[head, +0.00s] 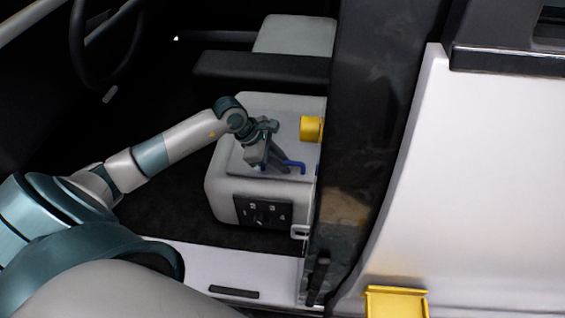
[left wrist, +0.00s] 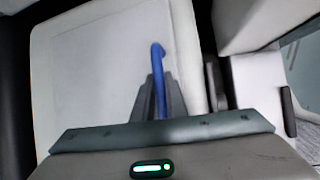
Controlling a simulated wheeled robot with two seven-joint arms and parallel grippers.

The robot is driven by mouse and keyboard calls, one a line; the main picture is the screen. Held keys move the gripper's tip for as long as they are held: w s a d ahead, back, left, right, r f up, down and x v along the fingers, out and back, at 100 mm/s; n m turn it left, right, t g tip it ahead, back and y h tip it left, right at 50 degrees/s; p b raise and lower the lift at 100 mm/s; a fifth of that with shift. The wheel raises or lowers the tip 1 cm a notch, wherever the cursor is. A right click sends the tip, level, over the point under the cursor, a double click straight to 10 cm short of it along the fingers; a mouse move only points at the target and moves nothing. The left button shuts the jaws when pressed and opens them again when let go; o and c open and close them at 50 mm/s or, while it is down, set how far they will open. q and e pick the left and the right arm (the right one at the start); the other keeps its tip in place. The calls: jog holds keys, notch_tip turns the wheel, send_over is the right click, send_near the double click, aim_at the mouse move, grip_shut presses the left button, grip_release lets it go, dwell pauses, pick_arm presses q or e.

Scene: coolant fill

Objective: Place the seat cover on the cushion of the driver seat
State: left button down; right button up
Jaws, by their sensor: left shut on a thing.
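The driver seat cushion (head: 218,188) is a light grey block inside the open door, with a dark numbered dial panel on its front. A thin, slightly darker grey seat cover (head: 240,172) is over the cushion's top and looks flat; I cannot tell whether it rests fully on it. A blue handle (head: 298,165) stands on the cover. My left gripper (head: 279,168) points down and is shut on this handle. In the left wrist view the blue handle (left wrist: 158,60) runs between the fingers (left wrist: 158,90), above the pale cover (left wrist: 90,70). My right gripper is not in view.
The steering wheel (head: 85,45) is at upper left. A dark console (head: 260,70) lies behind the seat. A white sill (head: 220,268) runs in front. A yellow bracket (head: 396,303) is at lower right.

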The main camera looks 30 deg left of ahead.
pick_arm(q)
jog(key=c, duration=1.8)
grip_release()
jog(key=shift+f, duration=0.15)
jog(key=shift+o, duration=0.2)
jog(key=v, duration=1.2)
